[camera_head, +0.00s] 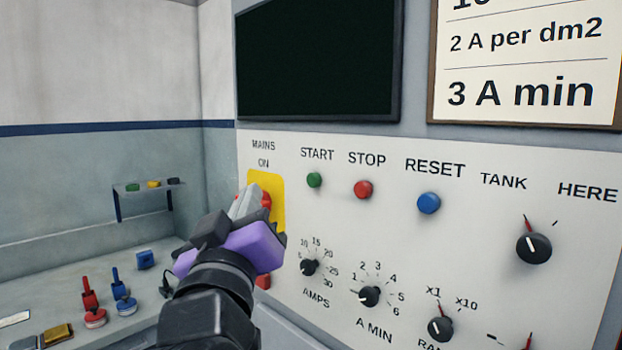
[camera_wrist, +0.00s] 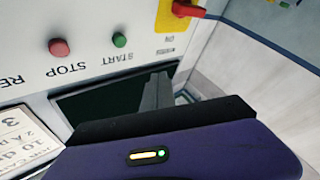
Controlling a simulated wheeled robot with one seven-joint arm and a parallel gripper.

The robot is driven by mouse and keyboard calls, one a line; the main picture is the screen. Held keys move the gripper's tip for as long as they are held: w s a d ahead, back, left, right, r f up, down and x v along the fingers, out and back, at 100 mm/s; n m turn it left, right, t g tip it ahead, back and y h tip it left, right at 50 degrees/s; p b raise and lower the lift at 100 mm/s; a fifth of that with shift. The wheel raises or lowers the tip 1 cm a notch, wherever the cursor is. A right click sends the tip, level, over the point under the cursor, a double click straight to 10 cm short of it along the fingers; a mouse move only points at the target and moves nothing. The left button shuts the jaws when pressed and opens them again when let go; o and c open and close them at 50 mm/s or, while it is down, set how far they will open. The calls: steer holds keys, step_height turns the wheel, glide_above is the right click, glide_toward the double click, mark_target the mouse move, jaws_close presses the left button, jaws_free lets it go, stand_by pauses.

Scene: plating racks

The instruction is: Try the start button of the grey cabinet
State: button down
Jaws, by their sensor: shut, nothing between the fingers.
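The green start button (camera_head: 314,180) sits under the word START on the pale panel of the grey cabinet (camera_head: 390,230). It also shows in the wrist view (camera_wrist: 119,40), upside down. My gripper (camera_head: 245,200) is shut and empty, in front of the yellow mains plate (camera_head: 278,190), left of the start button. In the wrist view my gripper (camera_wrist: 156,90) points toward the panel and its fingertips are apart from the button. The red mains switch (camera_head: 267,200) is partly hidden behind my gripper. The dark screen (camera_head: 318,60) above the panel looks blank.
The red stop button (camera_head: 363,189) and blue reset button (camera_head: 429,203) are to the right of start. Dials such as the amps knob (camera_head: 309,267) sit below. A bench (camera_head: 60,285) at left holds red and blue items. A small shelf (camera_head: 146,188) hangs on the wall.

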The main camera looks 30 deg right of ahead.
steer(key=shift+d+r, duration=0.1)
steer(key=shift+d, duration=0.05)
steer(key=w+d+p, duration=0.1)
steer(key=w+d, duration=0.1)
steer(key=d, duration=0.6)
steer(key=shift+w+p, duration=0.3)
steer(key=shift+w, duration=0.05)
steer(key=shift+d, duration=0.2)
stand_by(1.9)
steer(key=shift+w+d, duration=0.15)
steer(key=shift+d, duration=0.15)
steer(key=shift+w+d, duration=0.15)
steer(key=shift+d, duration=0.35)
stand_by(0.8)
steer(key=shift+a, duration=0.1)
steer(key=shift+s+a, duration=0.3)
steer(key=shift+a, duration=0.55)
steer(key=shift+a, duration=0.1)
steer(key=shift+s+a+b, duration=0.2)
steer(key=shift+s+a, duration=0.05)
steer(key=shift+a, duration=0.5)
steer(key=shift+s+a+b, duration=0.2)
steer(key=shift+s+a, duration=0.1)
steer(key=shift+a, duration=0.5)
steer(key=shift+s+a+b, duration=0.2)
steer(key=shift+s+a, duration=0.05)
steer(key=shift+a, duration=0.5)
